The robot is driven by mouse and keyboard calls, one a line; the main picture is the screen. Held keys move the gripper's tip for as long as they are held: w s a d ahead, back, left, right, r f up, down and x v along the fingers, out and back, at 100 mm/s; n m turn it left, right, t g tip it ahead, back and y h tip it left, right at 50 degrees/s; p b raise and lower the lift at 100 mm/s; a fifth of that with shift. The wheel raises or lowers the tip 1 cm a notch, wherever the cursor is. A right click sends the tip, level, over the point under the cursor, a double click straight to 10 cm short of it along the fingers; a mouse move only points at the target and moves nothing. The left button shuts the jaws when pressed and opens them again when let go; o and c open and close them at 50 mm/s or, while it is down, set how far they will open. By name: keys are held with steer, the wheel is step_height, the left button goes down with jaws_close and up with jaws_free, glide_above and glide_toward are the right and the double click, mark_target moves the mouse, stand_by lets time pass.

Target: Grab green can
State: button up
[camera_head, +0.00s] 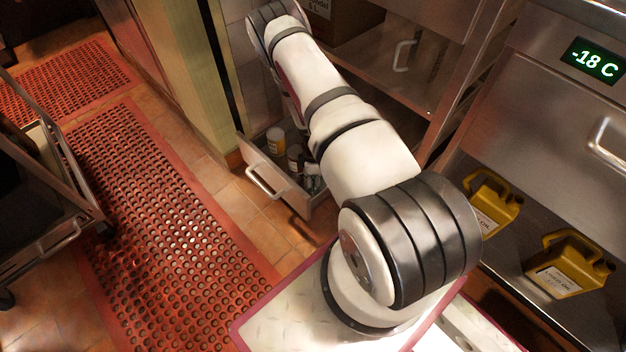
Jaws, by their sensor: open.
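I see no can that is clearly green. An open low drawer (262,174) left of my arm holds several small containers. One is a pale jar with a yellow-orange top (275,141). Beside it is a dark container with a pale label (295,158), and another small container (312,181) is nearer the front. My arm covers part of the drawer, so more contents may be hidden. My arm reaches up to the top of the view, and my gripper does not show.
Yellow oil jugs (567,267) (492,204) sit on a low shelf at right, below a steel unit reading -18 C (596,61). A metal cart (50,175) stands at left. Red perforated mats (165,225) cover clear floor between cart and drawer.

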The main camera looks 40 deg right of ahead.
steer(key=shift+r, duration=0.1)
steer(key=c, duration=1.5)
